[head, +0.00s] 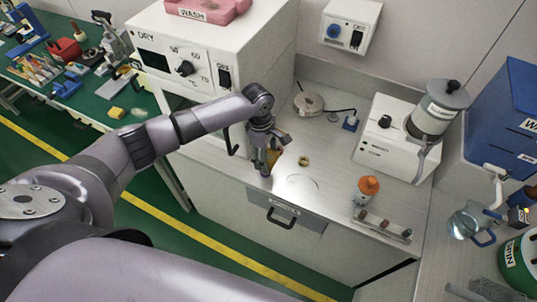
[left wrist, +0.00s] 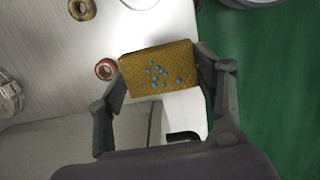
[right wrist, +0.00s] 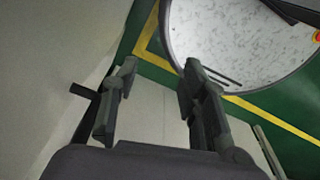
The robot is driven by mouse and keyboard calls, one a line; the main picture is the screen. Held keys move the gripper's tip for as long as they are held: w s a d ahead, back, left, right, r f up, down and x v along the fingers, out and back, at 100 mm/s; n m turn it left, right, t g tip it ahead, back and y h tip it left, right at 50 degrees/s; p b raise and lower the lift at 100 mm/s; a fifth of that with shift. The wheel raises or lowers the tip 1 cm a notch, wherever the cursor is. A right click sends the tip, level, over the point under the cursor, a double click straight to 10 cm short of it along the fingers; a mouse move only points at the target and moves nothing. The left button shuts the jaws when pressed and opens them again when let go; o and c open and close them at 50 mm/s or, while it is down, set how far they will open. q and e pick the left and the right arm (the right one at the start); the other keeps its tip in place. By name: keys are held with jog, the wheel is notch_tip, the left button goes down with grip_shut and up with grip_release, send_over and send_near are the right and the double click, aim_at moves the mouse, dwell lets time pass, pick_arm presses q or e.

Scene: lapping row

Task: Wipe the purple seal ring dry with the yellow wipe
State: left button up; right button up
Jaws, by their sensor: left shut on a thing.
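My left gripper (head: 267,165) is shut on the yellow wipe (left wrist: 158,70), a mustard-coloured textured pad with several blue drops on its face. The wipe is partly hidden by the fingers in the head view (head: 275,157). It is held above the pale worktop near its front edge. In the left wrist view, a reddish ring (left wrist: 105,61) lies just left of the wipe, with a yellowish ring (left wrist: 72,12) beyond it. No ring looks clearly purple to me. My right gripper (right wrist: 158,78) is open and empty, away from the worktop.
A yellowish ring (head: 304,164) lies on the worktop right of my left gripper. An orange-capped bottle (head: 366,190) and a small rack (head: 383,228) stand farther right. The white DRY oven (head: 205,70) is behind left. A drawer (head: 285,222) is below the front edge.

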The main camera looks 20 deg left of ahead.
pick_arm(q)
jog(key=shift+r+p, duration=0.55)
jog(key=shift+r, duration=0.2)
pick_arm(e)
jog(key=shift+s+d+r, duration=0.1)
jog(key=shift+d+r, duration=0.55)
jog(key=shift+r, duration=0.15)
